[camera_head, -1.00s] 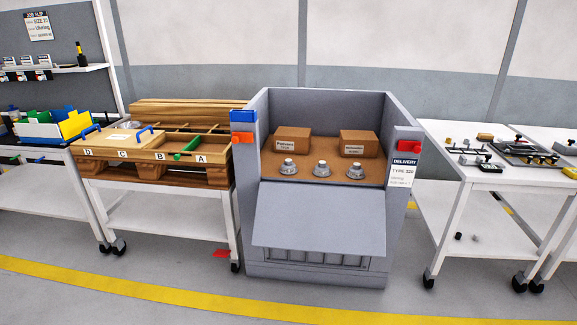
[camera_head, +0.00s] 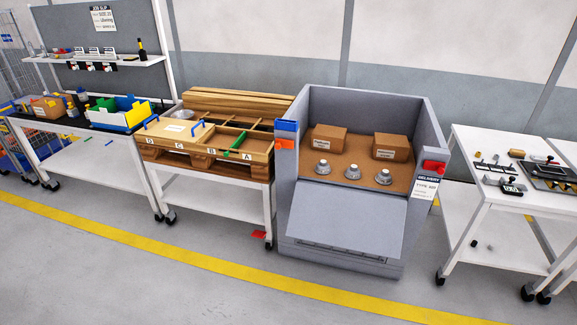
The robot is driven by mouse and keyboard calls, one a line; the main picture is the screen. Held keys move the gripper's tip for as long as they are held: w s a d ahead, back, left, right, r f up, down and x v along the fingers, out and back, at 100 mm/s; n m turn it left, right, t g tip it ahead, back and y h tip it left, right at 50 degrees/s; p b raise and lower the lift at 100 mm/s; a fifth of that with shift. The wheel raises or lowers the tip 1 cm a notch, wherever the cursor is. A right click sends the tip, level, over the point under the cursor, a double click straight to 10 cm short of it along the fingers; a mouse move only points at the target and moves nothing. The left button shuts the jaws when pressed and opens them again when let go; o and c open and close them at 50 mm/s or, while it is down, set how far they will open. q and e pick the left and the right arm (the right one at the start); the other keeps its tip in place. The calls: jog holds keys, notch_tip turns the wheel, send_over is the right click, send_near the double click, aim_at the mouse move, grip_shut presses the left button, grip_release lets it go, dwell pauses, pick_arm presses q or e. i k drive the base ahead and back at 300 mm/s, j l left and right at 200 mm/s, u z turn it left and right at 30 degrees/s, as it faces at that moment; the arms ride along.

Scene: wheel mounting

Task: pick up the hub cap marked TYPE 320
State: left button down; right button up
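Three grey hub caps stand in a row on the brown floor of the grey delivery bin: a left one (camera_head: 322,168), a middle one (camera_head: 353,173) and a right one (camera_head: 383,177). Their markings are too small to read. A delivery sign (camera_head: 427,188) hangs on the bin's right front post; in the earlier frame its text reads like TYPE 320. The grey bin (camera_head: 345,222) has its sloped front flap lowered outward. Neither of my grippers is in view.
Two cardboard boxes (camera_head: 328,138) (camera_head: 391,147) stand behind the hub caps. A table with a wooden compartment tray (camera_head: 222,153) stands left of the bin. A white table with tools (camera_head: 490,203) stands right. The floor in front (camera_head: 200,285) is clear.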

aim_at(322, 168)
jog(key=i+l+u, duration=0.15)
jog(key=u, duration=0.2)
jog(key=i+l+u, duration=0.5)
jog(key=u, duration=0.15)
jog(key=i+l, duration=0.2)
jog(key=l, duration=0.15)
jog(key=i+l+u, duration=0.1)
jog(key=l, duration=0.25)
jog(key=i+l, duration=0.3)
jog(key=i+l+u, duration=0.1)
jog(key=l, duration=0.35)
jog(key=i, duration=0.1)
